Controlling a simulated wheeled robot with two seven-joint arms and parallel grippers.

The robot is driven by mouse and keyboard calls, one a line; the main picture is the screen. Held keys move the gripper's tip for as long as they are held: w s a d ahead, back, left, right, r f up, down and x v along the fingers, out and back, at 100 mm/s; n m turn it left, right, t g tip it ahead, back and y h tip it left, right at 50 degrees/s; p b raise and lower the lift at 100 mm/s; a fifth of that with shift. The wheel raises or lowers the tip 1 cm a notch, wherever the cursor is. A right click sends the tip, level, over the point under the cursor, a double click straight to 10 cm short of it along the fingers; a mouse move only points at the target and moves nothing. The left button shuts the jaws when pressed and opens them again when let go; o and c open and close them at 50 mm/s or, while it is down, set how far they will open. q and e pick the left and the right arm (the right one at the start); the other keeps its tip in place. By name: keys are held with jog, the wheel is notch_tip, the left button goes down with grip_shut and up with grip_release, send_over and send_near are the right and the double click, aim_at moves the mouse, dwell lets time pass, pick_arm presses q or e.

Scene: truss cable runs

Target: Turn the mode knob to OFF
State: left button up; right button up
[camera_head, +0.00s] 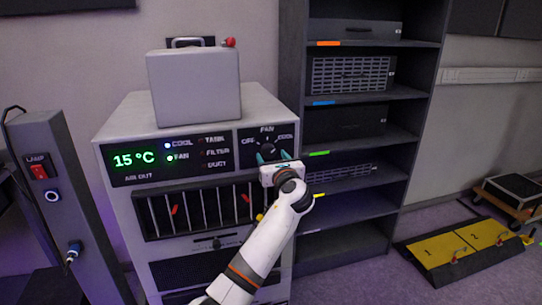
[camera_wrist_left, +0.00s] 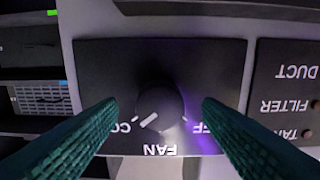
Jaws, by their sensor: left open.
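The mode knob (camera_head: 268,148) is a dark round knob on the black panel at the upper right of the grey unit's front. OFF is at its left, FAN above and COOL at its right. The upside-down left wrist view shows the knob (camera_wrist_left: 158,105) closer, its white pointer directed toward COOL. My left gripper (camera_head: 272,157) is in front of the panel, just below the knob in the head view. Its green fingers are open, one on each side of the knob with gaps; contact does not show. My right gripper is in neither view.
The unit's display (camera_head: 135,160) reads 15 °C, with the COOL and FAN lights lit. A grey box (camera_head: 195,88) stands on top. A dark shelf rack (camera_head: 425,110) is close on the right. A post with a red lamp switch (camera_head: 39,172) stands at left.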

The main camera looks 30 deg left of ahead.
pick_arm(q)
jog(key=shift+x, duration=0.95)
jog(key=shift+c, duration=0.2)
jog(key=c, duration=1)
jog(key=shift+o, duration=0.2)
